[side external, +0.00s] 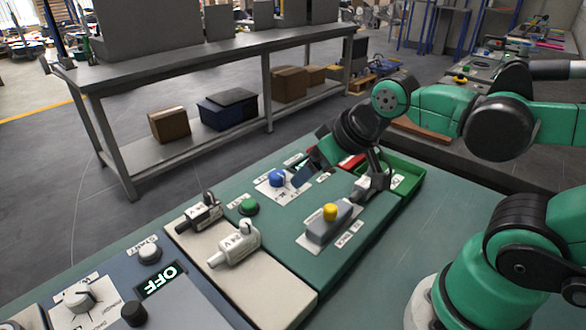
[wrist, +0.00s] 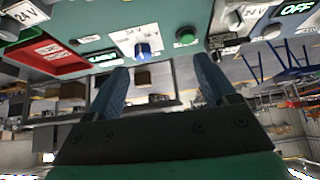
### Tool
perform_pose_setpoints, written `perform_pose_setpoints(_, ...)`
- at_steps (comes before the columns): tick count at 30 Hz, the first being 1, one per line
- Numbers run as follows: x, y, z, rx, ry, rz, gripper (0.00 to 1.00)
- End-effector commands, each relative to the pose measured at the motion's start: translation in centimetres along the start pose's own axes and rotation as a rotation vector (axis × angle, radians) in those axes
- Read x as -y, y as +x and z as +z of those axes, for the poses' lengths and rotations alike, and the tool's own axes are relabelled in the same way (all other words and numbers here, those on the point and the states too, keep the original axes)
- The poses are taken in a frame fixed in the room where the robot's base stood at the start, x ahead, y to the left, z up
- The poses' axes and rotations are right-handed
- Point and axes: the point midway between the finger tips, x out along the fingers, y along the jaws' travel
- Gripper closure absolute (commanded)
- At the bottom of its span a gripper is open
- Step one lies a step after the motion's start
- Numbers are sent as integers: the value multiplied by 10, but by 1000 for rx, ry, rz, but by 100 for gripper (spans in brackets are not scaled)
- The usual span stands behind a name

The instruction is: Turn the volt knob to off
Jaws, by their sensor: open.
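A blue knob (side external: 277,178) stands on a white dial plate on the green panel. It also shows in the wrist view (wrist: 142,50), near the top middle, with a pale pointer mark. A pale knob (side external: 78,300) sits on another white dial plate at the lower left of the side view.
A green button (side external: 249,206) is beside the blue knob. Two 24 V connectors (side external: 234,247) lie on a beige panel. A grey box with a yellow button (side external: 330,212) and a green tray (side external: 408,180) are near my gripper. An OFF display (side external: 162,280) glows at left.

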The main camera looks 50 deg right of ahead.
Motion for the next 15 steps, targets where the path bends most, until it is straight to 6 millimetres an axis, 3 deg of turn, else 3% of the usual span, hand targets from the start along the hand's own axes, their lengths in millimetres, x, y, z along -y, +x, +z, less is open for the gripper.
perform_pose_setpoints(8,-10,11,-45,178,318,48,22)
perform_pose_setpoints(15,-26,51,-80,370,679,159,22)
